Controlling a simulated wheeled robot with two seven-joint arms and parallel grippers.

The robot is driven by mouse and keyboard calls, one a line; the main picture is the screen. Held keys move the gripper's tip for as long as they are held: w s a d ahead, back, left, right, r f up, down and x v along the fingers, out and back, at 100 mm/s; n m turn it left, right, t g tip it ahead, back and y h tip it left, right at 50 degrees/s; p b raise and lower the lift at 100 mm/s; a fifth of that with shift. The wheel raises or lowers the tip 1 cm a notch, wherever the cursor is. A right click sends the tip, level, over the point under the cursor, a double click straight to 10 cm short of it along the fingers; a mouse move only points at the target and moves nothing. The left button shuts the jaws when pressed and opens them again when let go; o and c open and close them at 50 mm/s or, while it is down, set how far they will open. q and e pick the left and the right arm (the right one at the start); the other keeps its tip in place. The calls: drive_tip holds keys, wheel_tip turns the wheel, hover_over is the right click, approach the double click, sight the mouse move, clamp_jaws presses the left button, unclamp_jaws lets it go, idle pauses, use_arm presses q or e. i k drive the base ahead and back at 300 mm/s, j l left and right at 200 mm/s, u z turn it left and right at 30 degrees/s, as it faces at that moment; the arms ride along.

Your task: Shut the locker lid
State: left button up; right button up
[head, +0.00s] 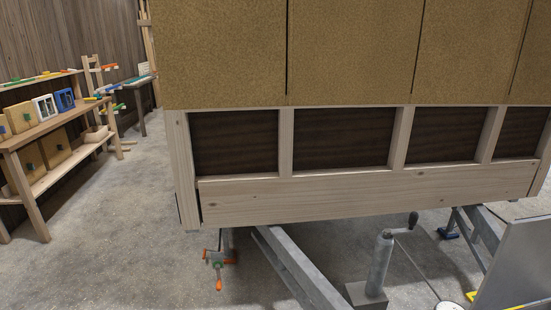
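A flat grey metal panel (518,262) stands upright and slightly tilted at the bottom right edge of the head view. It may be the locker lid, standing open, but the picture cuts it off and I cannot tell for sure. No locker body or hinge shows clearly. Neither of my grippers is in view.
The hut's end wall (355,50), with a timber frame (370,198) below, fills the middle. Under it are a grey drawbar (300,272) and a jockey-wheel post with crank (380,262). Shelves (45,135) stand left. Concrete floor (130,230) is clear between.

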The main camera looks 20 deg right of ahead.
sight(518, 273)
drive_tip(key=i, duration=1.95)
drive_tip(key=i+z, duration=0.25)
drive_tip(key=z, duration=0.2)
drive_tip(key=i+j+z, duration=0.15)
drive_tip(key=z, duration=0.3)
drive_tip(key=i+j+z, duration=0.25)
drive_tip(key=z, duration=2.85)
drive_tip(key=l, duration=0.8)
drive_tip(key=i, duration=0.05)
